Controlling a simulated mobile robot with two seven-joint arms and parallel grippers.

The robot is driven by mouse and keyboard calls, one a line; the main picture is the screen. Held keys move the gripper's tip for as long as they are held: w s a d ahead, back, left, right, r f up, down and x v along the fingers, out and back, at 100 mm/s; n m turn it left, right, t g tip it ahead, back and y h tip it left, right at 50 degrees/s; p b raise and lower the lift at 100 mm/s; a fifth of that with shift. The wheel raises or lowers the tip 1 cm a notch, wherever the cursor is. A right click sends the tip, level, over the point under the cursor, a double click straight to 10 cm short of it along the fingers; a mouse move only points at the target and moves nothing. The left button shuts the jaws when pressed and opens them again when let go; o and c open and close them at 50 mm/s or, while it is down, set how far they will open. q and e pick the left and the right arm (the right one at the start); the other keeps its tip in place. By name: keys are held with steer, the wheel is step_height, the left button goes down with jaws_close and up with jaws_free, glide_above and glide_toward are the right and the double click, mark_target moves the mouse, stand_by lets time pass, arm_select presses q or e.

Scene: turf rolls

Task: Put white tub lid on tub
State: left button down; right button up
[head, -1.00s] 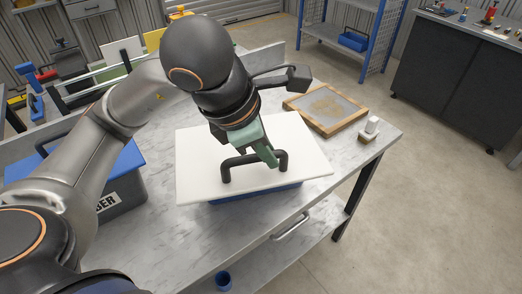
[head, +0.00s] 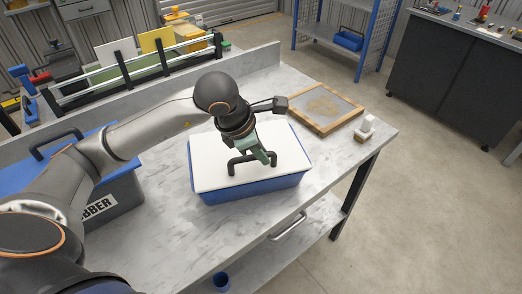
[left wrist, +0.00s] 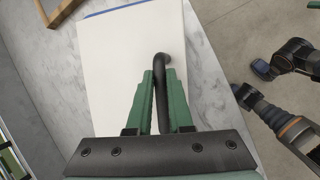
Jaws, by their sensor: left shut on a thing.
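The white lid (head: 215,163) with its black bar handle (head: 232,168) lies flat over the blue tub (head: 255,192) on the workbench. Its edges run roughly along the tub's rim; I cannot tell whether it is fully seated. In the left wrist view, a thin strip of blue tub (left wrist: 122,10) shows past the lid's far edge (left wrist: 125,50). My left gripper (head: 266,158), with green fingers, is shut on the handle (left wrist: 163,75). My right gripper is not in the head view; dark arm parts at the right of the left wrist view do not show its jaws clearly.
A grey box with a blue lid (head: 82,150) stands left on the bench. A wood-framed screen (head: 320,108) and a small white-topped block (head: 366,127) lie to the right. A rack with panels (head: 140,62) is behind. Bare bench surrounds the tub.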

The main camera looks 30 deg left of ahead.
arm_select(q)
steer(key=c, duration=0.8)
jaws_free()
steer(key=shift+r, duration=0.1)
steer(key=v, duration=1.1)
steer(key=shift+s+r+p, duration=0.2)
steer(key=shift+r+p, duration=0.1)
steer(key=shift+r, duration=0.05)
